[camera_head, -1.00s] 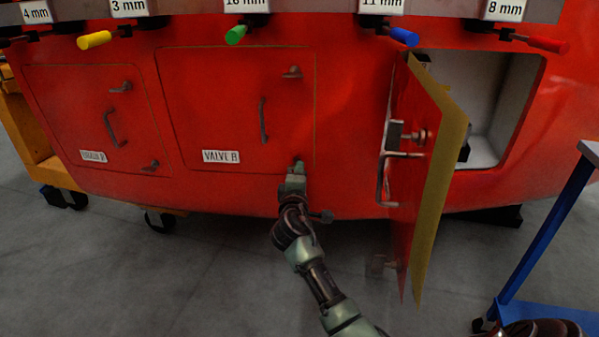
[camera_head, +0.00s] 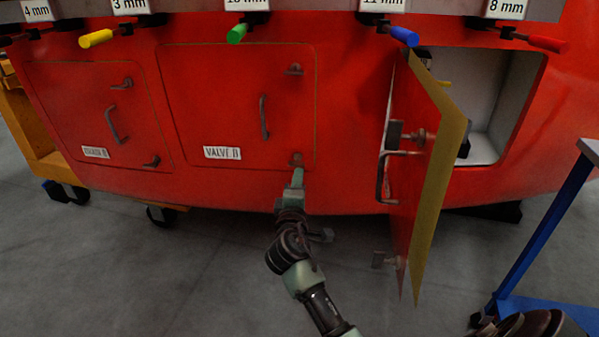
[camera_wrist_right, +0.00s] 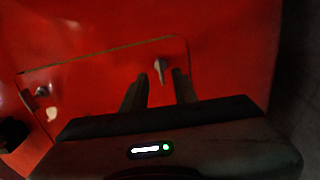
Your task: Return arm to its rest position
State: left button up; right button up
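My right arm (camera_head: 320,306) comes in from the bottom of the head view. Its gripper (camera_head: 297,178) is just below the lower right latch (camera_head: 296,159) of the shut red VALVE door (camera_head: 215,105). In the right wrist view the two dark fingers (camera_wrist_right: 160,92) stand apart with nothing between them. A latch (camera_wrist_right: 160,66) shows beyond their tips, with a gap. My left gripper is not in view.
A red door with a yellow edge (camera_head: 440,185) stands open right of my arm, before a white compartment (camera_head: 490,100). A blue-legged cart (camera_head: 545,235) is at the right. Coloured handles hang above. Grey floor (camera_head: 150,270) is clear at lower left.

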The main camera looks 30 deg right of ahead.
jog(key=shift+s+a, duration=0.3)
jog(key=shift+s, duration=0.1)
